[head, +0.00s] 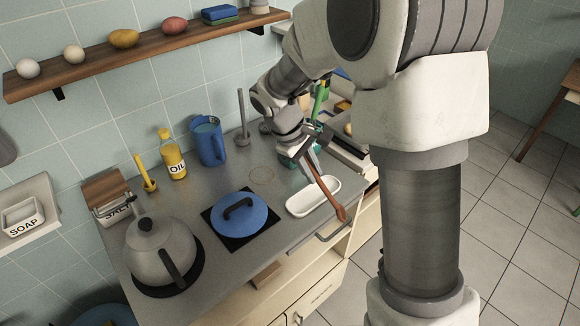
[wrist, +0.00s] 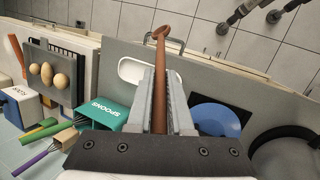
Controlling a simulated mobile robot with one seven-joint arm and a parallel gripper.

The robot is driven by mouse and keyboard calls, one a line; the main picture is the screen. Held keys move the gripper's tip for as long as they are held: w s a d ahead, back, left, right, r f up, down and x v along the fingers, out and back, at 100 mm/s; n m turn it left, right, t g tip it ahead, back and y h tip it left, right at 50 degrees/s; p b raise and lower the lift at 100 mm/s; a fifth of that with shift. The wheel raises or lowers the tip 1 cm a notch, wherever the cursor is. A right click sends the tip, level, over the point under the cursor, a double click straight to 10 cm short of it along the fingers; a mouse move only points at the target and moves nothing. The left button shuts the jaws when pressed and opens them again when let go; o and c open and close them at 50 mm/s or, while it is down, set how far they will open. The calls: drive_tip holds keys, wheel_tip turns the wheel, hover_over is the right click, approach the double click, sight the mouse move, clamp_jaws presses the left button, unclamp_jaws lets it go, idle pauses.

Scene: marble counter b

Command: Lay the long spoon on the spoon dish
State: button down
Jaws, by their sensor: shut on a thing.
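The long spoon (head: 331,199) is brown and wooden. My gripper (head: 309,167) is shut on it near one end, and the spoon's other end points toward the counter's front edge. In the wrist view the spoon (wrist: 160,60) runs out between the two fingers of my gripper (wrist: 160,80). The white oval spoon dish (head: 302,208) sits on the counter near the front edge. The spoon crosses over the dish's right part in the head view; how high above it, I cannot tell. In the wrist view the dish (wrist: 130,71) is partly hidden behind the left finger.
A teal spoons box (wrist: 107,115) stands beside my gripper. A blue lid (head: 238,215) and a grey kettle (head: 160,250) sit to the left. A blue jug (head: 208,143), an oil bottle (head: 172,158) and a grey upright stand (head: 242,125) stand at the back.

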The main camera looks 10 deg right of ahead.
drive_tip(key=w+a+n+t+h+b, duration=0.35)
drive_tip(key=n+t+b, duration=0.2)
drive_tip(key=n, duration=0.45)
wheel_tip(320, 180, down, 8)
drive_tip(key=w+a+b, duration=0.1)
drive_tip(key=b, duration=0.7)
drive_tip(key=shift+r+y, duration=0.2)
drive_tip(key=shift+y, duration=0.15)
drive_tip(key=c, duration=0.7)
unclamp_jaws()
drive_tip(key=shift+c, duration=0.2)
drive_tip(key=shift+a+r, duration=0.1)
drive_tip(key=p+v, duration=0.2)
drive_tip(key=v, duration=1.5)
drive_tip(key=shift+s+p, duration=0.2)
drive_tip(key=shift+p, duration=0.2)
